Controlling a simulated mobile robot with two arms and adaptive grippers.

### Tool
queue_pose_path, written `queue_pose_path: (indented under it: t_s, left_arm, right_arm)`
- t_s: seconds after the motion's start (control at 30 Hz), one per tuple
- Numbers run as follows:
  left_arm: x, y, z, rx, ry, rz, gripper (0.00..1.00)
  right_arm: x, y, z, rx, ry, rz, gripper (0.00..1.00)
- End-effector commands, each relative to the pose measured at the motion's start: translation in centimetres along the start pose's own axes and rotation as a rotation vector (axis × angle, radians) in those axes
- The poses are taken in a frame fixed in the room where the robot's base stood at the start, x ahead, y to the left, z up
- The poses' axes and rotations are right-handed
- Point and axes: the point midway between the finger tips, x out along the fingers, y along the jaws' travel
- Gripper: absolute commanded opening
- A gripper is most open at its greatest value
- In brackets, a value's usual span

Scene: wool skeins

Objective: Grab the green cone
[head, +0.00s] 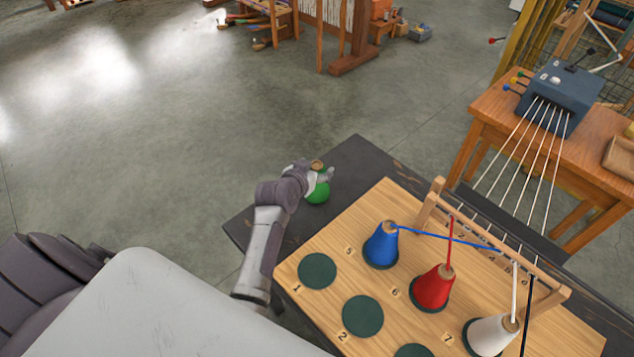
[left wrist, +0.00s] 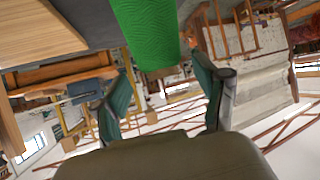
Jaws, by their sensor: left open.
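The green cone (head: 318,193) stands on the dark tabletop just off the far left edge of the wooden board, partly hidden by my left gripper (head: 322,175). Its brown tip shows above the gripper in the head view. In the left wrist view the green cone (left wrist: 146,30) shows large at the top, between the spread fingers of my left gripper (left wrist: 163,72). The fingers are open on either side of it. I cannot tell whether either one touches it. My right gripper is in neither view.
The board (head: 395,205) holds a blue cone (head: 381,246), a red cone (head: 433,288) and a white cone (head: 489,335), with yarn running to a wooden rack (head: 490,245). Empty green pads (head: 317,271) lie nearer me.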

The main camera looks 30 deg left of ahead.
Motion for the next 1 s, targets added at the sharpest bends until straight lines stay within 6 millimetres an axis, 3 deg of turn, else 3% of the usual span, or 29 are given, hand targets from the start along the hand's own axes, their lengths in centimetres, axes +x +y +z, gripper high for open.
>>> queue_pose_path:
  t_s: [0.1,0.33,0.67,1.0]
  left_arm:
    - [1.3,-0.1,-0.2,0.000,-0.001,0.000,0.73]
    - [4.1,-0.2,-0.1,-0.001,0.000,0.000,0.73]
    - [4.7,-0.3,0.0,0.001,0.000,-0.001,0.73]
    - [4.7,-0.3,0.0,0.000,-0.001,-0.001,0.19]
  right_arm:
    - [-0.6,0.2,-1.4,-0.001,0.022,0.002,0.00]
    - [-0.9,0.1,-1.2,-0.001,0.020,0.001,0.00]
    - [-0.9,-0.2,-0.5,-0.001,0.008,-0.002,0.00]
    - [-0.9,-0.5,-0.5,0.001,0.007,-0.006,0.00]
